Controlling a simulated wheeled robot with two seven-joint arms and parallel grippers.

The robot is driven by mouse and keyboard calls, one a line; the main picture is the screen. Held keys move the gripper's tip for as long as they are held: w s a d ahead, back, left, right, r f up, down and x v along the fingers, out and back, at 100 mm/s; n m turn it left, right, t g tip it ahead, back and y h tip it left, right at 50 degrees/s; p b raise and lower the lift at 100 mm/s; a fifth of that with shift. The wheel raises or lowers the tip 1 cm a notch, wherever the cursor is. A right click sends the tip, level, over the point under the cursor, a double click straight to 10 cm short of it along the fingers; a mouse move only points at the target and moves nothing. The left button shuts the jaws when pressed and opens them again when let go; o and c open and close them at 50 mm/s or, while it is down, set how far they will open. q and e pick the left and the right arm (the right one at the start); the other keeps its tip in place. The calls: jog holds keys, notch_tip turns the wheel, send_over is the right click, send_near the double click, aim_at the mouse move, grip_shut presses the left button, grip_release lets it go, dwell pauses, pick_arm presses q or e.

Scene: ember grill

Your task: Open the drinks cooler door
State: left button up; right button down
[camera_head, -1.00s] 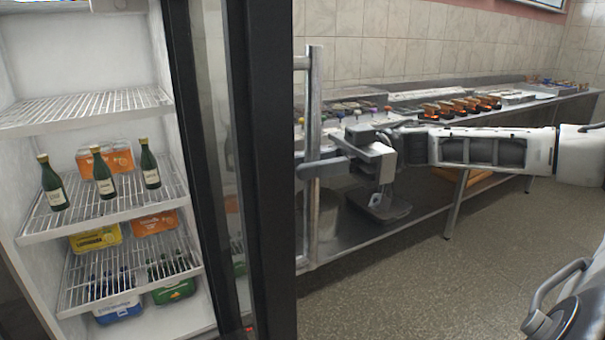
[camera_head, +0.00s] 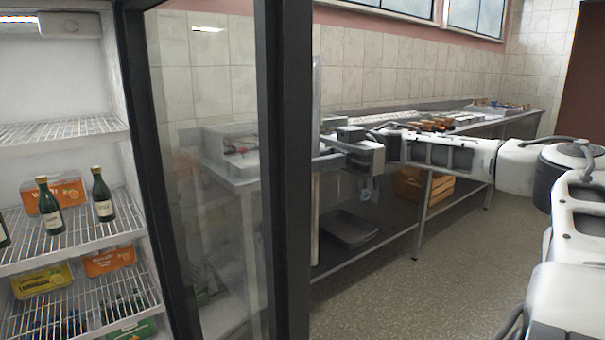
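The drinks cooler (camera_head: 60,85) stands at the left with its lit white interior and wire shelves in view. Its glass door (camera_head: 215,120) in a dark frame (camera_head: 285,200) is swung open, so part of the interior shows directly past the door's left edge. The vertical metal handle (camera_head: 316,215) stands off the door's outer side. My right gripper (camera_head: 322,160) reaches in from the right and is shut on the handle at mid-height; its fingertips are partly hidden by the door frame. My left gripper is not in view.
Green bottles (camera_head: 103,195) and orange drink packs (camera_head: 68,193) stand on the shelves. A long steel counter (camera_head: 480,122) with trays and food runs along the tiled wall behind the door. A wooden crate (camera_head: 438,188) is under it. The floor (camera_head: 440,270) in front is clear.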

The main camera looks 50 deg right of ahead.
jog(key=shift+w+d, duration=0.1)
jog(key=shift+d, duration=0.35)
jog(key=c, duration=1.3)
grip_release()
jog(key=shift+c, duration=0.2)
jog(key=s+d, duration=0.1)
jog(key=d, duration=0.6)
jog(key=shift+s+d+b, duration=0.25)
jog(key=shift+s+b, duration=0.05)
jog(key=shift+b, duration=0.05)
